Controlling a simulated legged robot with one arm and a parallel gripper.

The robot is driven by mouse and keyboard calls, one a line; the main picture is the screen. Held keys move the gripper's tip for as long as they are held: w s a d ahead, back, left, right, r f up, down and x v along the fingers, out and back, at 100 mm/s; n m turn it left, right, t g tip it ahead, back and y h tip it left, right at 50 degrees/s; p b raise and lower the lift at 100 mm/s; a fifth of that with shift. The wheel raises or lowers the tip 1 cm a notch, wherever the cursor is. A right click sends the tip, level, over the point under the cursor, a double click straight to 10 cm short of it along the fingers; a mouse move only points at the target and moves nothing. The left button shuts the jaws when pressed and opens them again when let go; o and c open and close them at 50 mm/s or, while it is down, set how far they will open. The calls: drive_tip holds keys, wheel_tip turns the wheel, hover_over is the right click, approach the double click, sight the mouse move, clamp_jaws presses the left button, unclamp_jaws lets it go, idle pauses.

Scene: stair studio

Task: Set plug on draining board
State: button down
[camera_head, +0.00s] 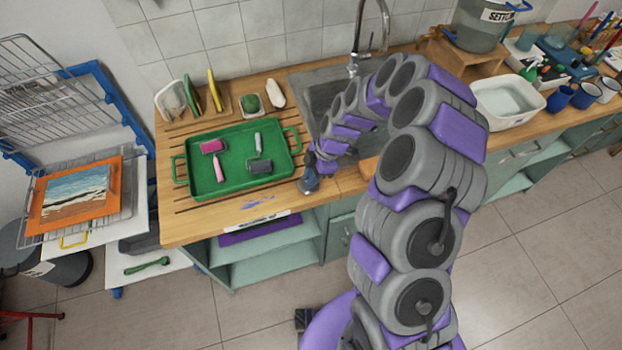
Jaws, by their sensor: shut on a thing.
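The draining board (228,224) is the grooved wooden part of the counter, left of the sink. A green tray (243,183) with two handles covers much of it. My gripper (309,186) points down at the front of the counter, just right of the tray and in front of the sink. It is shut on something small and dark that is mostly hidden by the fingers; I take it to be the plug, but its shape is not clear. I cannot tell whether it touches the wood.
The tray holds a pink roller (214,147) and a dark roller (259,166). The sink (325,90) is partly behind my arm. A rack with upright coloured items stands at the back left. A narrow bare wooden strip (235,212) runs before the tray. A white basin (508,122) is right.

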drive_tip(key=shift+a+f, duration=0.1)
drive_tip(key=shift+f, duration=0.65)
drive_tip(key=shift+a, duration=0.25)
drive_tip(key=shift+f, duration=0.15)
drive_tip(key=c, duration=1)
unclamp_jaws()
drive_tip(key=shift+d, duration=0.2)
